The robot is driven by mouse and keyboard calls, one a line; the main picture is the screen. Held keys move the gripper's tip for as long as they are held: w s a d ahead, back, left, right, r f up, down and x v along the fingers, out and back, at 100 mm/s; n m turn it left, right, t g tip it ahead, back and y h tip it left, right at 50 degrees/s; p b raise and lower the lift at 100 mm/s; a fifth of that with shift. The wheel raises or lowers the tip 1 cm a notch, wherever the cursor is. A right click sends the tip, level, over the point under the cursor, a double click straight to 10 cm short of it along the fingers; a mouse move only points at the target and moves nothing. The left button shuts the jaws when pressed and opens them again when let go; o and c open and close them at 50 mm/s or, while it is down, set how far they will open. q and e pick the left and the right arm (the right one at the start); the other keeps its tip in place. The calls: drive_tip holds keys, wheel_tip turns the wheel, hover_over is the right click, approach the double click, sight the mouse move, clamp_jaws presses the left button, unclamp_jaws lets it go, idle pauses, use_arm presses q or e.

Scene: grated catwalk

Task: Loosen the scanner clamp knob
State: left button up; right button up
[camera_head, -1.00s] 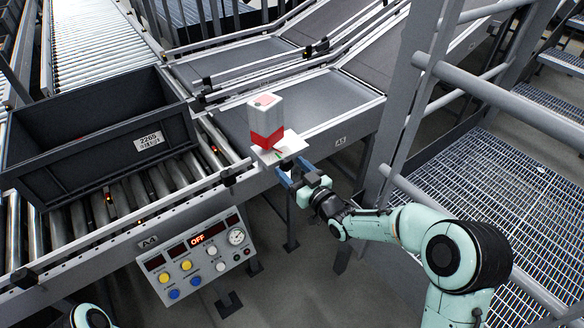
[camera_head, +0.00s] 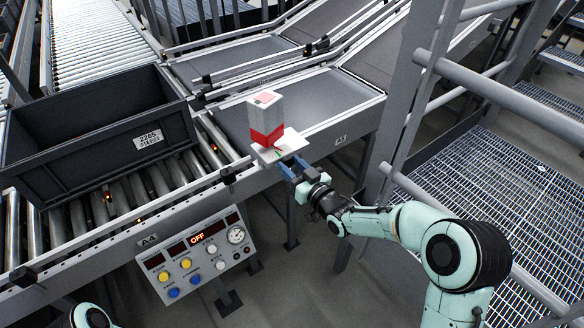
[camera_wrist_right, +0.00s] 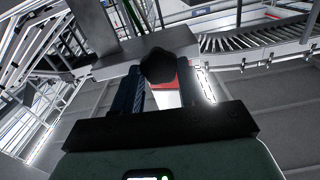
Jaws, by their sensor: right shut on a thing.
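The scanner looks like an upright pale grey block with a red band (camera_head: 266,123). It stands on a white plate (camera_head: 287,147) at the conveyor's front edge. The dark, lobed clamp knob (camera_wrist_right: 168,66) shows in the right wrist view, at the tips of my right gripper's fingers. My right gripper (camera_head: 290,171) reaches up to the plate's underside from the lower right and is shut on the knob. In the head view the fingers and plate hide the knob. My left gripper is out of view; only a piece of my left arm shows at the bottom left.
A dark crate (camera_head: 80,170) labelled 2265 stands on the rollers at the left. A control panel (camera_head: 197,257) reading OFF hangs below the conveyor rail. Grey posts and railings (camera_head: 415,95) rise close to the right of my right arm.

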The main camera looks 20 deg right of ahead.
drive_tip(key=m+b, duration=0.2)
drive_tip(key=m, duration=0.2)
drive_tip(key=shift+d+f, duration=0.1)
drive_tip(key=m, duration=0.2)
drive_tip(key=shift+m, duration=0.3)
drive_tip(key=m, duration=0.2)
drive_tip(key=shift+m, duration=0.4)
drive_tip(key=m, duration=0.3)
drive_tip(key=shift+m+p, duration=0.3)
drive_tip(key=shift+m, duration=0.1)
drive_tip(key=m+p, duration=0.1)
drive_tip(key=m, duration=0.2)
drive_tip(key=shift+d, duration=0.1)
drive_tip(key=m+p, duration=0.1)
drive_tip(key=m, duration=0.3)
drive_tip(key=shift+f+m+p, duration=0.15)
drive_tip(key=shift+m+p, duration=0.15)
drive_tip(key=shift+p, duration=0.05)
drive_tip(key=shift+m+p, duration=0.4)
drive_tip(key=shift+m, duration=0.7)
